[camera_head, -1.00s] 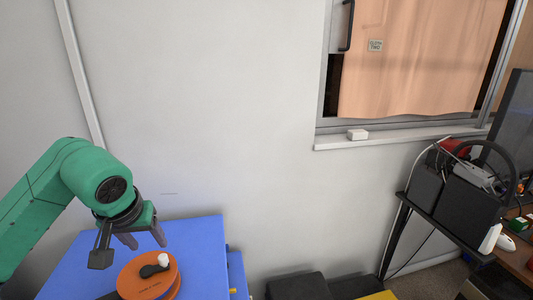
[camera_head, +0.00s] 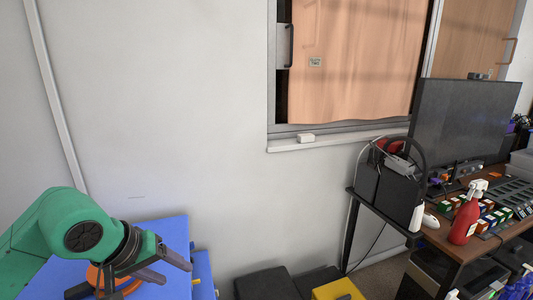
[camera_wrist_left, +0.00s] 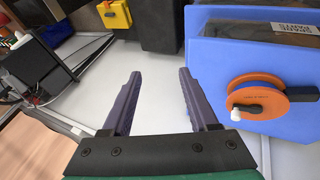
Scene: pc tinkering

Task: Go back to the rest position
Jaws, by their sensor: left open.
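My left gripper (camera_head: 176,272) is at the lower left of the head view, at the end of my green arm. Its fingers point right and it is open. In the left wrist view the two dark fingers (camera_wrist_left: 160,76) stand wide apart with nothing between them. My right gripper is not in view.
A blue box (camera_head: 172,234) is below the arm. An orange spool (camera_wrist_left: 258,97) with a white knob is on it, partly hidden by my gripper in the head view. A desk with a monitor (camera_head: 465,122) and red spray bottle (camera_head: 463,219) is right. Open wall lies between.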

